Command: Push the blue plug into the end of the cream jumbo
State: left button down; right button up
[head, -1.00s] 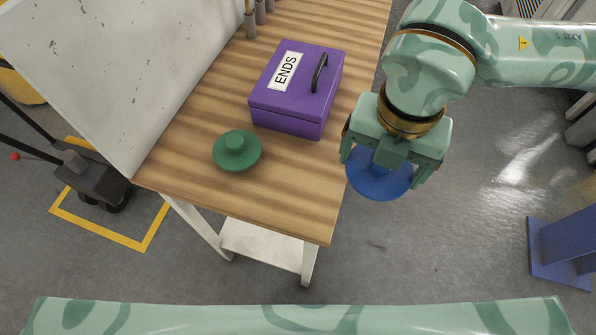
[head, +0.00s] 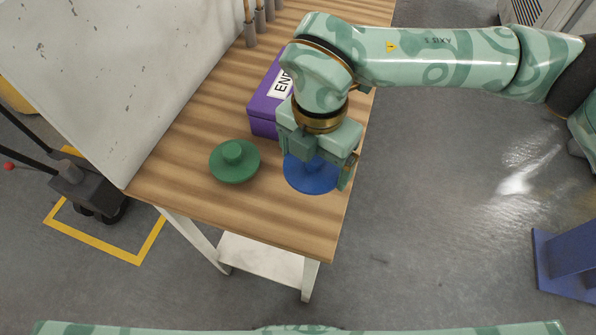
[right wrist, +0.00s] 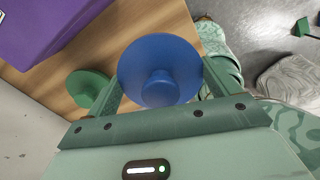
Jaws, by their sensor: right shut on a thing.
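The blue plug (head: 312,177), a round disc with a central stub, is in my right gripper (head: 318,165). The gripper is shut on it and holds it over the right side of the wooden table; I cannot tell whether it touches the top. In the right wrist view the blue plug (right wrist: 160,70) sits between the two fingers of the right gripper (right wrist: 160,92), its stub facing the camera. The cream jumbo is not seen in either view. My left gripper is not in view.
A green plug (head: 234,160) lies on the table (head: 250,215), left of the blue one. A purple box (head: 264,112) labelled ENDS stands behind, partly hidden by my right arm. A pale panel (head: 110,70) borders the table's left. The table's front is clear.

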aim_at(300, 165)
jog(key=f, duration=0.1)
jog(key=w+a+f, duration=0.1)
jog(key=a+f+b, duration=0.1)
jog(key=shift+w+a+f, duration=0.15)
jog(key=shift+w+f, duration=0.15)
jog(key=shift+w+a+f, duration=0.1)
jog(key=shift+f, duration=1.3)
jog(key=shift+f, duration=0.2)
jog(key=o, duration=0.6)
jog(key=shift+c, duration=0.2)
